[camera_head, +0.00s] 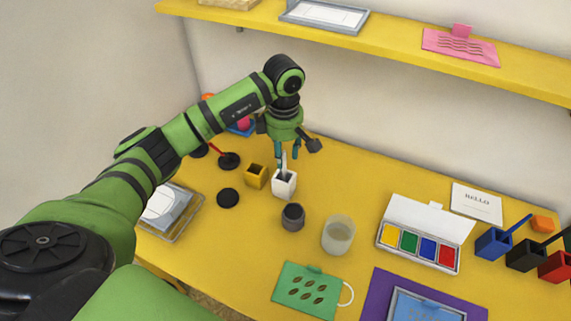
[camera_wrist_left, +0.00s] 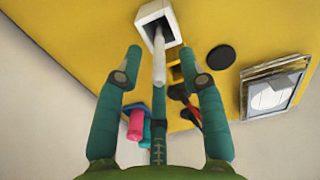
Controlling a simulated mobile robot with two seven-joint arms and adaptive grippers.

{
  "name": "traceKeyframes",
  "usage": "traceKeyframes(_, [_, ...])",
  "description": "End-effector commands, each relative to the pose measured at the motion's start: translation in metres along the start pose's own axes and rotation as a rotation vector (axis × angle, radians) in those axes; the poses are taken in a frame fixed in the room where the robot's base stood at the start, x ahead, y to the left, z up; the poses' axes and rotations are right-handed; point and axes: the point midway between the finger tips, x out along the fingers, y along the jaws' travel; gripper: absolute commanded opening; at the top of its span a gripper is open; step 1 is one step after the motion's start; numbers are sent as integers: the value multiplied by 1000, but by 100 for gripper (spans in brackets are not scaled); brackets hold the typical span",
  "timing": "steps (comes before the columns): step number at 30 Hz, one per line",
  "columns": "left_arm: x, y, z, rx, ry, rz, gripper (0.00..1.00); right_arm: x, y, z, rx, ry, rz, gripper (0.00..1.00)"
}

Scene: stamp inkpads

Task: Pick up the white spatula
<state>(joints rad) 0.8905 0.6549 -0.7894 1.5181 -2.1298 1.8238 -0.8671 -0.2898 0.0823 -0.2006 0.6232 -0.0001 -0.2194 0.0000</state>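The white spatula (camera_wrist_left: 159,62) stands in a white square holder (camera_wrist_left: 156,22), its light shaft sticking out toward my left wrist camera. In the head view the holder (camera_head: 285,185) is on the yellow table, and the spatula (camera_head: 284,161) rises from it, slightly tilted, its lower end hidden inside. My left gripper (camera_head: 287,149) points down just above the holder. In the left wrist view its two fingers (camera_wrist_left: 161,62) are spread wide on either side of the shaft, with visible gaps on both sides. My right gripper is in neither view.
A yellow holder (camera_head: 255,176) stands close left of the white one. A dark grey cup (camera_head: 293,217) and a frosted cup (camera_head: 338,235) stand in front. A black disc (camera_head: 228,198) lies front left. A paint-pad box (camera_head: 420,245) is to the right. A shelf (camera_head: 400,37) runs along the wall.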

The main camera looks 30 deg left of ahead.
Motion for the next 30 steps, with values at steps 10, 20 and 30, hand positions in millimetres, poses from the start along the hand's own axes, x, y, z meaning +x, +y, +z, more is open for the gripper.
traceKeyframes(10, [43,1,0,0,-1,-2,40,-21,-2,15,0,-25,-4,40])
traceKeyframes(20, [45,2,0,1,-2,1,12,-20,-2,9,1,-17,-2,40])
traceKeyframes(30, [45,2,0,1,-2,1,0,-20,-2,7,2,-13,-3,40])
